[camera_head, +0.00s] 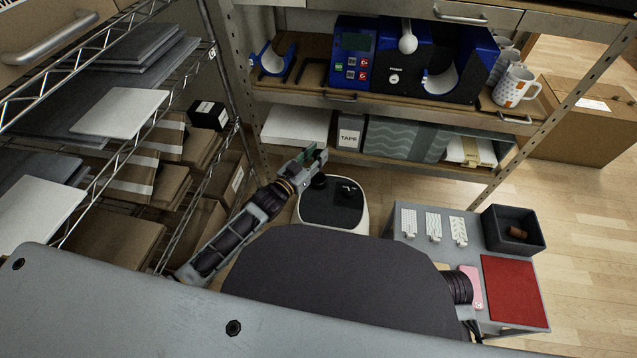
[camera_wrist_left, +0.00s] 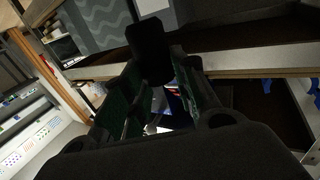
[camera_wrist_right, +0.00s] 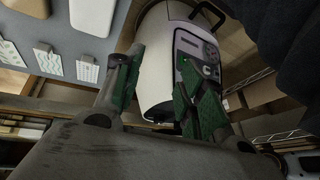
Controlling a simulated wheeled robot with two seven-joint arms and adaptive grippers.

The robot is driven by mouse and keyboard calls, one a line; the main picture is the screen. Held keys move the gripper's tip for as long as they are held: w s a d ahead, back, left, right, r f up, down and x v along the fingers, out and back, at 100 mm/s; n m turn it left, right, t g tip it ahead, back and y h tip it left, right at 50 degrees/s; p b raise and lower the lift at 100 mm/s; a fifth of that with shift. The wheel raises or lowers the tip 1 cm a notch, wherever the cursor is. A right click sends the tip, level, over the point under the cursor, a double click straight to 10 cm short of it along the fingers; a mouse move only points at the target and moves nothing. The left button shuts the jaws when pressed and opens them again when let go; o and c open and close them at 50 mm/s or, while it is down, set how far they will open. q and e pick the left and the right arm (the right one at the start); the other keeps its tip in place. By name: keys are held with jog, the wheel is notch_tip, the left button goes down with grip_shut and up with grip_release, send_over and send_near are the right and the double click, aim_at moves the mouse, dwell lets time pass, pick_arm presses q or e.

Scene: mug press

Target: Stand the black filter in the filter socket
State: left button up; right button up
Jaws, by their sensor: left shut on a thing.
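My left gripper (camera_head: 314,160) is shut on the black filter (camera_wrist_left: 150,50), a dark rounded piece between its fingers in the left wrist view. In the head view the filter (camera_head: 319,181) shows as a dark shape just below the fingertips, over the far left of a white machine with a black top (camera_head: 333,208). I cannot tell whether it touches the machine. The filter socket cannot be made out clearly. My right gripper (camera_wrist_right: 155,85) is open and empty in the right wrist view, with the white machine (camera_wrist_right: 155,65) beyond its fingers. It is hidden in the head view.
A grey table (camera_head: 400,245) at right holds white patterned tiles (camera_head: 433,226), a dark bin (camera_head: 490,232), a red mat (camera_head: 514,288) and a pink piece (camera_head: 471,286). A shelf behind carries a blue press (camera_head: 353,55) and mugs (camera_head: 515,86). A wire rack (camera_head: 225,135) stands close left.

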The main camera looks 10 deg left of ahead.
pick_arm(q)
jog(key=shift+f, duration=0.15)
dwell(0.4)
jog(key=shift+f, duration=0.25)
jog(key=shift+f+b, duration=1.4)
jog(key=shift+f, duration=1.35)
pick_arm(e)
notch_tip(320, 180, down, 6)
jog(key=a+t, duration=0.1)
jog(key=shift+w+a+y, duration=0.2)
jog(key=shift+w+y, duration=0.05)
jog(key=shift+y, duration=0.15)
pick_arm(q)
jog(key=shift+f, duration=0.1)
jog(key=shift+f+b, duration=0.35)
jog(key=shift+f, duration=0.2)
jog(key=shift+f+b, duration=0.4)
jog(key=shift+f, duration=0.85)
pick_arm(e)
jog(key=shift+w+a+f+m+t, duration=0.1)
jog(key=shift+a+f+m+t, duration=0.1)
jog(key=shift+f, duration=0.55)
jog(key=shift+a+f+m+t, duration=0.1)
jog(key=shift+f+m+t, duration=0.1)
jog(key=shift+f, duration=0.5)
pick_arm(q)
jog(key=shift+f+b, duration=0.3)
pick_arm(e)
jog(key=shift+f, duration=0.15)
